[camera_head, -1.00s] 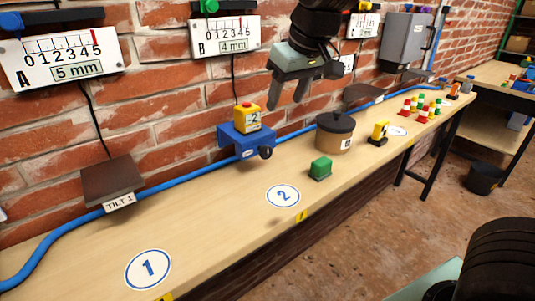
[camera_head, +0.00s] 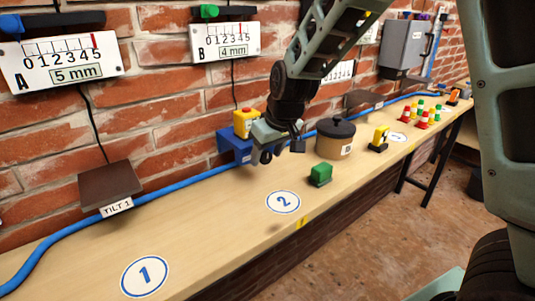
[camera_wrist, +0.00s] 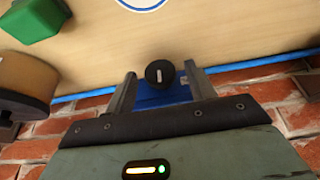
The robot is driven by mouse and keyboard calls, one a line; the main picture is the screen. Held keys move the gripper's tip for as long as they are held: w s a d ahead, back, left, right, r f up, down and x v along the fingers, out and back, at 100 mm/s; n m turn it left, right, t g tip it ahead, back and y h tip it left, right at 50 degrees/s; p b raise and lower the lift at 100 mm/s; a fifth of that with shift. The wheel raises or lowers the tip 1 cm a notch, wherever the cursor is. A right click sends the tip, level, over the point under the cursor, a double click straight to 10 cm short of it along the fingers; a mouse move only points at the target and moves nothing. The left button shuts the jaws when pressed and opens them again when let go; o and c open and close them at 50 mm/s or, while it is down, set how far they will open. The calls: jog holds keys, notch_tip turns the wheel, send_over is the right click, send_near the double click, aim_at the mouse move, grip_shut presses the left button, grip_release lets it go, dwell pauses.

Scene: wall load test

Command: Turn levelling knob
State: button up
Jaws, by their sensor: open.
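The levelling knob (camera_wrist: 160,73) is a round black knob with a white mark, on the front of a blue bracket (camera_wrist: 163,98) fixed to the brick wall. In the wrist view it shows between my two open fingers, with space on both sides; I cannot tell how deep it is between them. In the head view my gripper (camera_head: 266,157) is in front of the blue bracket (camera_head: 226,145) and hides the knob. A yellow block (camera_head: 243,121) with a red top sits on the bracket. Gauge B (camera_head: 226,41) above reads 4 mm.
A brown pot with a black lid (camera_head: 333,142) and a green block (camera_head: 320,175) stand on the bench right of my gripper. A blue hose (camera_head: 180,187) runs along the wall.

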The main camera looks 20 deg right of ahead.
jog(key=shift+f, duration=0.1)
jog(key=c, duration=1)
jog(key=shift+o, duration=0.2)
jog(key=shift+w+d+f+b, duration=0.1)
jog(key=shift+f+b, duration=0.05)
jog(key=shift+b, duration=0.65)
jog(key=y+b, duration=0.1)
jog(key=b, duration=0.2)
jog(key=shift+d+f+y+b, duration=0.2)
jog(key=shift+f+y+b, duration=0.05)
jog(key=shift+y+b, duration=0.15)
jog(key=y+b, duration=0.1)
jog(key=b, duration=0.1)
jog(key=m+y+b, duration=0.1)
jog(key=b, duration=0.1)
jog(key=shift+w+d+g, duration=0.15)
jog(key=shift+d+g, duration=0.05)
jog(key=shift+g, duration=0.2)
jog(key=y+b, duration=0.3)
jog(key=b, duration=0.1)
jog(key=shift+d+m+g, duration=0.15)
jog(key=shift+m+g, duration=0.15)
jog(key=shift+d+f+m+y+b, duration=0.1)
jog(key=shift+m+y+b, duration=0.15)
jog(key=shift+y+b, duration=0.6)
jog(key=shift+d+m+y+b, duration=0.1)
jog(key=shift+m+y+b, duration=0.2)
jog(key=shift+y, duration=0.95)
jog(key=shift+g, duration=0.3)
